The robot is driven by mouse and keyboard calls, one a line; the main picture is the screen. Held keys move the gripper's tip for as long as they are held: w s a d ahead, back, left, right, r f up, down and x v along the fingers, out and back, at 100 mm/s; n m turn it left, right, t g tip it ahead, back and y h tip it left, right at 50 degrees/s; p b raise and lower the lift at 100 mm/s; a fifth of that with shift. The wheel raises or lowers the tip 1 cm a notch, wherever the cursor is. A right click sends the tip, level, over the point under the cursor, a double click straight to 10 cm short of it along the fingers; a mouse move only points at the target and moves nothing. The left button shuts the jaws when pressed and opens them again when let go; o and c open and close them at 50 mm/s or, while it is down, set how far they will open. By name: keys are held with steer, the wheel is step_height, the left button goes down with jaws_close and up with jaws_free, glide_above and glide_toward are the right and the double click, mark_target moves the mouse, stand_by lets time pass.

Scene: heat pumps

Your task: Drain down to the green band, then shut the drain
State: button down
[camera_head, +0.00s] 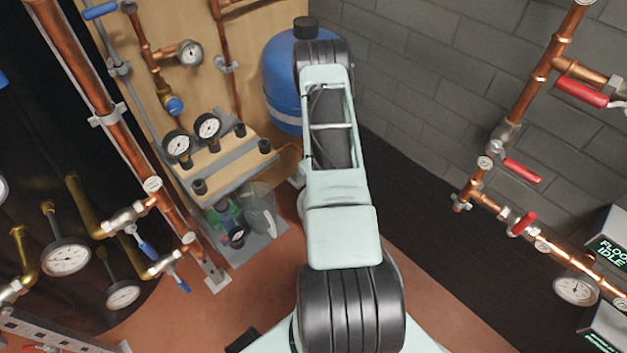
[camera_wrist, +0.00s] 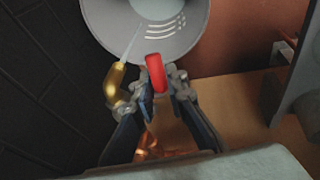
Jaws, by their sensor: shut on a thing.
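In the wrist view my gripper (camera_wrist: 163,90) is shut on a small red lever handle (camera_wrist: 155,72). A brass spout (camera_wrist: 117,82) sits just left of the fingers. A pale thin streak, which looks like water, runs from the spout's mouth into a grey round bucket (camera_wrist: 187,38) with light marks inside. Copper pipe glints below, between the fingers. In the head view my arm hides my gripper, the lever and the bucket. Several round gauges show there, among them a pair on the shelf (camera_head: 207,126); I cannot make out a green band on any.
A blue tank (camera_head: 283,85) stands behind my arm. Copper pipes with red levers (camera_head: 522,170) run along the right wall. Pipes with blue levers (camera_head: 145,248) and gauges (camera_head: 66,258) crowd the left. Some reddish floor (camera_head: 235,308) is clear.

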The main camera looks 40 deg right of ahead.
steer(key=shift+w+a+r, duration=0.1)
steer(key=shift+w+a, duration=0.15)
steer(key=shift+w, duration=0.15)
steer(key=c, duration=2)
jaws_free()
steer(key=shift+o, duration=0.2)
steer(key=shift+s+d, duration=0.15)
steer(key=v, duration=1.2)
